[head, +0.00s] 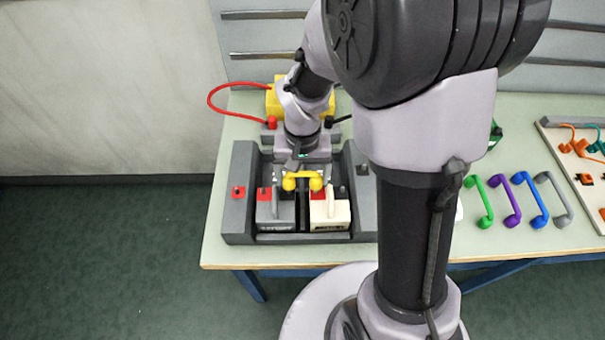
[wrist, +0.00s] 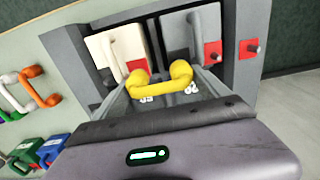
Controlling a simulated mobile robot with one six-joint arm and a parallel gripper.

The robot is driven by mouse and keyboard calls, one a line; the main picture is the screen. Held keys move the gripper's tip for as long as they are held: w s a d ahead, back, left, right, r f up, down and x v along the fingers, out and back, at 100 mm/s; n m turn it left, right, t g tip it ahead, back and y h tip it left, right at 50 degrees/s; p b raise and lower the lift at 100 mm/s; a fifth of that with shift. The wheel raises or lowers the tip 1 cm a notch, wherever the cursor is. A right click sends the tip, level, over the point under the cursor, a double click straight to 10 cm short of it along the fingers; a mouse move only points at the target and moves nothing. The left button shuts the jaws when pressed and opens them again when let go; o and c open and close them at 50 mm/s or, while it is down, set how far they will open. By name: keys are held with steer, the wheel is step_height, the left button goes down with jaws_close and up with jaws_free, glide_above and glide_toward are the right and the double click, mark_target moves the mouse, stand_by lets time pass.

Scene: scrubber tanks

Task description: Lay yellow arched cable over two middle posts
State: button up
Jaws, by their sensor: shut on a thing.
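The yellow arched cable (head: 303,175) is held in my gripper (head: 302,163), above the inner edges of two batteries. It also shows in the wrist view (wrist: 152,84), arched between the fingers of my gripper (wrist: 163,93), with a thick round end on each side. The dark grey battery (head: 275,212) is on the left and the cream battery (head: 328,211) on the right in the head view; they are swapped in the wrist view. The two middle posts are mostly hidden by the cable ends. I cannot tell whether the ends touch them.
A grey tray (head: 238,212) holds both batteries, with a red-based post (head: 238,191) on its left wall. Behind it stands a yellow unit with a looped red cable (head: 212,97). Green, purple, blue (head: 532,202) and grey arched cables lie on the table at right.

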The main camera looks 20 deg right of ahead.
steer(key=shift+f, duration=0.1)
steer(key=shift+f+b, duration=1.25)
steer(key=shift+f, duration=0.15)
steer(key=o, duration=1.2)
steer(key=shift+c, duration=1.2)
step_height(320, 180, up, 9)
steer(key=p, duration=0.7)
steer(key=shift+f, duration=0.2)
